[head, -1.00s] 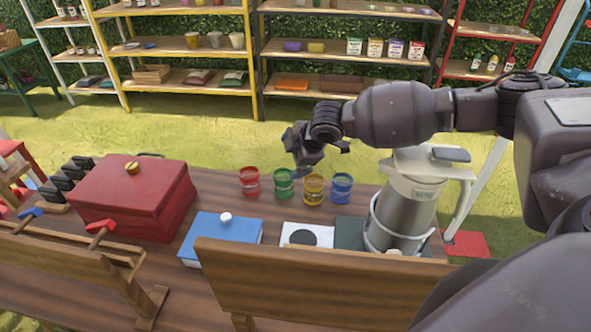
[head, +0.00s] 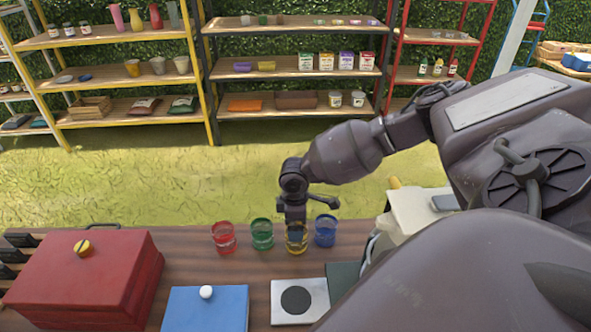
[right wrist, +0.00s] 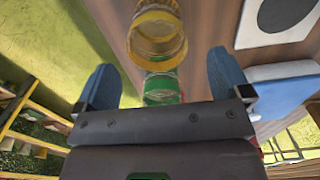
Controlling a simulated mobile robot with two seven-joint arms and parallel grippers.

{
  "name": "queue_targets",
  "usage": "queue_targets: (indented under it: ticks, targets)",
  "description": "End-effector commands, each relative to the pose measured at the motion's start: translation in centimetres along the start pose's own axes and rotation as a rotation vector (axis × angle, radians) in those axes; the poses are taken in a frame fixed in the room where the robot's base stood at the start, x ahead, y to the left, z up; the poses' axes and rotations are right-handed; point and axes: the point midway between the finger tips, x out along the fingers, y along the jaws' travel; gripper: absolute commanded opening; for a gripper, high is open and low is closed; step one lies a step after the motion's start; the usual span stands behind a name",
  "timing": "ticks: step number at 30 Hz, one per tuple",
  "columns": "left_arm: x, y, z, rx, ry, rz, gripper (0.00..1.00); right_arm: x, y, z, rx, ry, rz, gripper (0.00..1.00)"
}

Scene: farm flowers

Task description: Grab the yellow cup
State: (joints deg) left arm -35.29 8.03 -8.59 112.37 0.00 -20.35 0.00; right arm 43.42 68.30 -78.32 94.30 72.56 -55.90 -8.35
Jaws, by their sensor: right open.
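The yellow cup (head: 296,244) is a clear yellow-tinted cup standing on the brown wooden table. In the right wrist view the yellow cup (right wrist: 157,38) appears between and beyond the fingertips. My right gripper (head: 295,220) is just above and behind the yellow cup in the head view, pointing down and partly overlapping its rim. In the right wrist view the right gripper (right wrist: 160,65) has its two blue fingers spread wide with nothing clamped between them. Whether a finger touches the cup cannot be told. My left gripper is not in view.
A green cup (head: 262,236) and a blue cup (head: 325,232) stand close on either side. A red cup (head: 223,239) stands farther left. A white square with a black disc (head: 297,301), a blue box (head: 206,310) and a red box (head: 85,275) are nearer. A pale jug (head: 415,212) stands right.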

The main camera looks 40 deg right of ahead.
Motion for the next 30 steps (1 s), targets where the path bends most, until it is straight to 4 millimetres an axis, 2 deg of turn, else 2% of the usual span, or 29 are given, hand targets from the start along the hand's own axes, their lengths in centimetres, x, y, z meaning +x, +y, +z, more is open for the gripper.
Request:
queue_targets:
  ticks: [8, 18, 27, 30]
  targets:
    - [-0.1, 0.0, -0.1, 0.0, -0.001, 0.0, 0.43, 1.8, 0.1, 0.1, -0.001, -0.001, 0.001, 0.96]
    - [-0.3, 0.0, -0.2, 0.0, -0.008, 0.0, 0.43, 5.9, 0.1, 0.5, -0.001, 0.0, 0.001, 0.96]
    - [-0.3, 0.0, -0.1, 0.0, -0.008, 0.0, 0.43, 6.3, 0.1, 0.4, -0.002, 0.002, 0.001, 0.96]
    - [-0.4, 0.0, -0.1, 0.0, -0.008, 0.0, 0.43, 6.3, 0.2, 0.4, -0.002, 0.001, 0.001, 0.8]
